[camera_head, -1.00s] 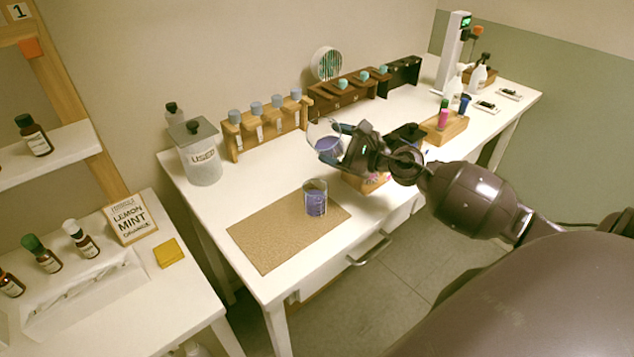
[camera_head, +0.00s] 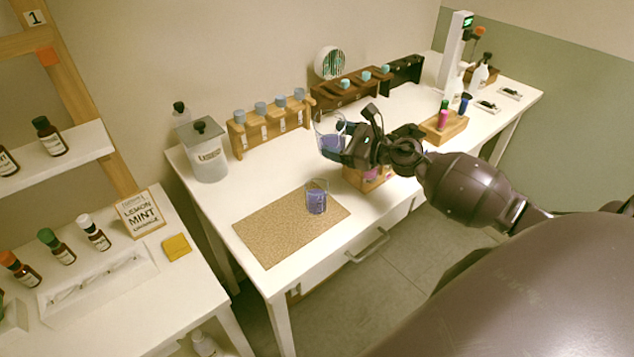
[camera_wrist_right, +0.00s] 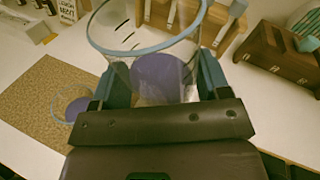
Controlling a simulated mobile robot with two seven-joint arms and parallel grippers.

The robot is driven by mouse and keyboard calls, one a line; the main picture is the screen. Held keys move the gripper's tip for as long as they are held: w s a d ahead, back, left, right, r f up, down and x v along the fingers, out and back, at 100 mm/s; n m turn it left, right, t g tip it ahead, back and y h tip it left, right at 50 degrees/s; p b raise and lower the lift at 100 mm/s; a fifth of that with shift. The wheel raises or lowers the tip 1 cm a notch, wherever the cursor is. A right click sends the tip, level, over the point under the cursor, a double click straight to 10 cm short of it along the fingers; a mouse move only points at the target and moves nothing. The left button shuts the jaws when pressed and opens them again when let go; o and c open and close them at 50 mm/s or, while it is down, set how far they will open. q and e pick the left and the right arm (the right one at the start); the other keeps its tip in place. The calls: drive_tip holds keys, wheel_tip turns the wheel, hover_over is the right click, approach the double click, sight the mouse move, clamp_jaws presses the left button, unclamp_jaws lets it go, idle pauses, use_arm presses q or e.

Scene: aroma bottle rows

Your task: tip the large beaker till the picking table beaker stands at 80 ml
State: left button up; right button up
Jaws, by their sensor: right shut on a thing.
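The large beaker (camera_head: 330,136) is clear glass with blue-violet liquid in its lower part. My right gripper (camera_head: 345,147) is shut on it and holds it above the table, close to upright. In the right wrist view the large beaker (camera_wrist_right: 150,50) sits between the two fingers (camera_wrist_right: 160,85). The picking table beaker (camera_head: 316,198) is smaller, stands upright on the tan mat (camera_head: 275,232) and holds blue-violet liquid; it also shows in the right wrist view (camera_wrist_right: 72,106). Its graduations are too small to read. The two beakers are apart. My left gripper is not in view.
A lidded container (camera_head: 208,155) stands at the table's back left. A wooden rack of capped bottles (camera_head: 268,128) and a darker rack (camera_head: 350,92) stand along the wall. A wooden tray (camera_head: 443,130) is at the right. The mat's left part is clear.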

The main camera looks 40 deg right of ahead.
sight(341, 123)
drive_tip(key=shift+w+d+r+m+p, duration=0.2)
drive_tip(key=shift+d+r+m+p, duration=0.05)
drive_tip(key=shift+r+m+p, duration=0.3)
drive_tip(key=shift+w+d+r+m+p, duration=0.2)
drive_tip(key=shift+r+m+p, duration=0.2)
drive_tip(key=shift+p, duration=0.25)
drive_tip(key=shift+w+d+r+m+g+p, duration=0.15)
drive_tip(key=shift+d+r+m+g+p, duration=0.2)
drive_tip(key=shift+m+p, duration=0.4)
drive_tip(key=shift+f, duration=0.1)
drive_tip(key=w+d+r, duration=0.2)
drive_tip(key=d+r, duration=0.2)
drive_tip(key=r, duration=0.1)
drive_tip(key=shift+w, duration=0.4)
